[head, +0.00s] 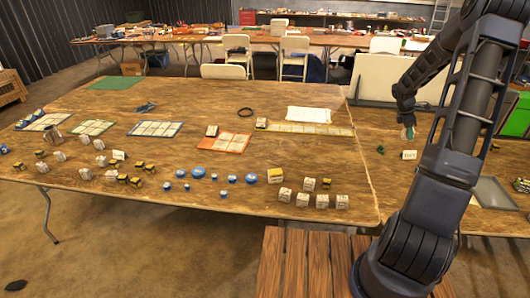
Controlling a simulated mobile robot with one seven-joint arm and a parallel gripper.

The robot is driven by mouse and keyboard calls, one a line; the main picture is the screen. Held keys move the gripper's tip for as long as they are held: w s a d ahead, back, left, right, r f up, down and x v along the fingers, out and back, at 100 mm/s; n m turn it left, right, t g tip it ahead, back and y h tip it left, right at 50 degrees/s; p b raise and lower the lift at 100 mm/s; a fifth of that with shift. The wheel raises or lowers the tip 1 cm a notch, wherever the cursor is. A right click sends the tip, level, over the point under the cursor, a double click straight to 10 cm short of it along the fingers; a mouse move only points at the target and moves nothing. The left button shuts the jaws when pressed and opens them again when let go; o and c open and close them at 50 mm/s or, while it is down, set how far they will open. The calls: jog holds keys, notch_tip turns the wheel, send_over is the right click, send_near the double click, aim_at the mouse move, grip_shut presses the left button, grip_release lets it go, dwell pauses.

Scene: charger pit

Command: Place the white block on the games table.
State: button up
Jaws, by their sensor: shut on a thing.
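My gripper (408,126) is at the right, above the right-hand wooden table, pointing down. It is shut on a small pale, greenish thing at its tips, too small to identify. A small white block or card with dark marks (408,155) shows just below it, and I cannot tell whether the two touch. The large wooden table (180,100) with game boards and pieces fills the middle. Several white blocks stand on it, such as one near its front right corner (303,199) and others at the left.
Blue round pieces (198,172), a yellow block (275,175) and game mats (155,129) lie on the large table. Its middle has bare patches. A grey tray (490,192) lies at the right. A slatted wooden surface (300,262) is in front. Chairs (293,55) stand behind.

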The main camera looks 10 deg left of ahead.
jog(key=s+a, duration=0.2)
jog(key=a, duration=2.6)
jog(key=s+a, duration=0.8)
jog(key=a, duration=0.4)
jog(key=s+a, duration=0.7)
jog(key=a, duration=0.4)
jog(key=shift+n, duration=0.3)
notch_tip(320, 180, down, 20)
jog(key=shift+r, duration=0.15)
jog(key=o, duration=0.7)
jog(key=shift+c, duration=0.2)
jog(key=o, duration=0.3)
